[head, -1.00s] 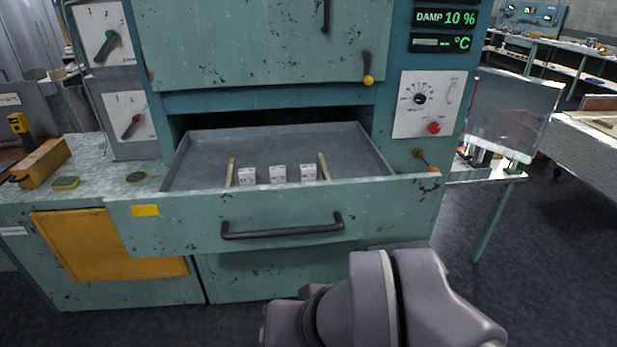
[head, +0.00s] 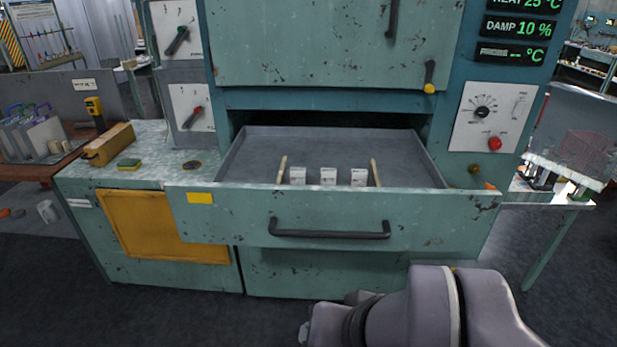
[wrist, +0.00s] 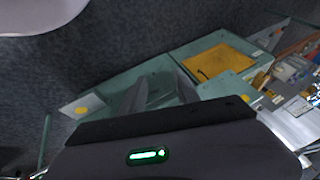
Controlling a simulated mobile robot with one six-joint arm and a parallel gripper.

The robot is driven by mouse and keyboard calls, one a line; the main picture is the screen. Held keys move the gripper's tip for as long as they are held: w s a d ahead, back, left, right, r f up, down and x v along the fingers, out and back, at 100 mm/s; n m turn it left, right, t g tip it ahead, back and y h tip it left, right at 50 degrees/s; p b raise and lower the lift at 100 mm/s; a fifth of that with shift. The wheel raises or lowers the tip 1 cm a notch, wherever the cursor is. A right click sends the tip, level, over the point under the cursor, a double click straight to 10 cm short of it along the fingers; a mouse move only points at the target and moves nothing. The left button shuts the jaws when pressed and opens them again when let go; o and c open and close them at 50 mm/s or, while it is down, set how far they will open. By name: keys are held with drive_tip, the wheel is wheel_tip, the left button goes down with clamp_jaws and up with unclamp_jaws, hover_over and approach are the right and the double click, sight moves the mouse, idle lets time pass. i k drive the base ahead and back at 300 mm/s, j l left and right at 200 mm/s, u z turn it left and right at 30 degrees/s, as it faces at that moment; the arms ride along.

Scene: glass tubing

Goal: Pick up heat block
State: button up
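Three small pale blocks with dark markings stand in a row in an open grey drawer (head: 250,155): a left block (head: 298,176), a middle block (head: 328,176) and a right block (head: 359,177). Their markings are too small to read, and I cannot tell which is the heat block. In the wrist view, my gripper (wrist: 164,88) shows two grey fingers spread apart with nothing between them. It points toward the teal cabinet front, away from the blocks. In the head view only my arm shows, low in front of the drawer; the gripper is hidden.
Two tan sticks (head: 281,169) (head: 375,172) flank the blocks. The drawer front has a dark handle (head: 329,234). A closed teal door (head: 330,45) hangs above the drawer. The floor in front is clear.

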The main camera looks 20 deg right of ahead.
sight(359, 177)
drive_tip(key=i+l+z, duration=0.1)
drive_tip(key=i+z, duration=0.2)
drive_tip(key=i, duration=0.15)
drive_tip(key=i+z, duration=0.3)
drive_tip(key=i, duration=0.2)
